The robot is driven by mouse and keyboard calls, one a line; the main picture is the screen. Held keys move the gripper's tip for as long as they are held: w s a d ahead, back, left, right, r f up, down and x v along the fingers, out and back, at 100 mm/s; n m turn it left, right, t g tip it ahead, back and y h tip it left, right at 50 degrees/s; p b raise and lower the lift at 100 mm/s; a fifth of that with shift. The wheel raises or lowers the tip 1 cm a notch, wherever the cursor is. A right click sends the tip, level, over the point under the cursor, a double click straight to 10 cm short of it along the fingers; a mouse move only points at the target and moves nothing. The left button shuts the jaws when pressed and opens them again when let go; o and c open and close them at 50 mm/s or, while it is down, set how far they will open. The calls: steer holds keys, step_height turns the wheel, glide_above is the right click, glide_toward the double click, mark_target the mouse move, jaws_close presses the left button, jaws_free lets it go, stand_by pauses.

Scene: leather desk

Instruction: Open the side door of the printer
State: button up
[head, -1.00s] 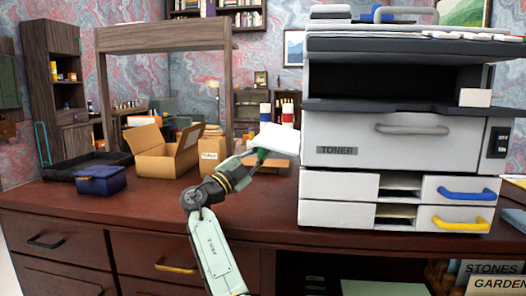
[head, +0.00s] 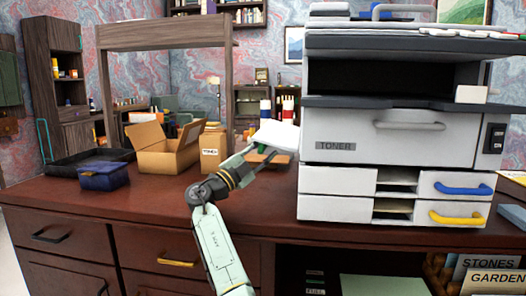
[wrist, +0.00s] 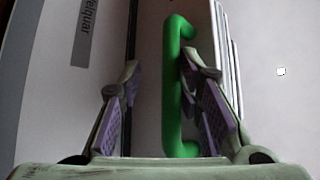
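The printer (head: 400,135) stands at the right of the desk in the head view. It is white and dark grey with a TONER label on its front. Its left side, where my arm reaches, is hidden there. In the wrist view a green upright handle (wrist: 174,90) stands out from a pale surface with dark lettering. My gripper (wrist: 165,115) has its two purple-padded fingers on either side of this handle. The fingers are apart. The right finger is close to the handle or touching it; a gap shows between handle and left finger.
The printer's front has blue (head: 462,189) and yellow (head: 459,218) drawer handles. An open cardboard box (head: 165,155), a smaller box (head: 213,150) and a blue container (head: 102,176) stand left of my arm. The desk front (head: 130,215) between them is clear.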

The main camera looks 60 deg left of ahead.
steer(key=shift+o, duration=0.2)
steer(key=shift+s, duration=0.15)
steer(key=shift+s, duration=0.15)
steer(key=v, duration=0.7)
stand_by(0.6)
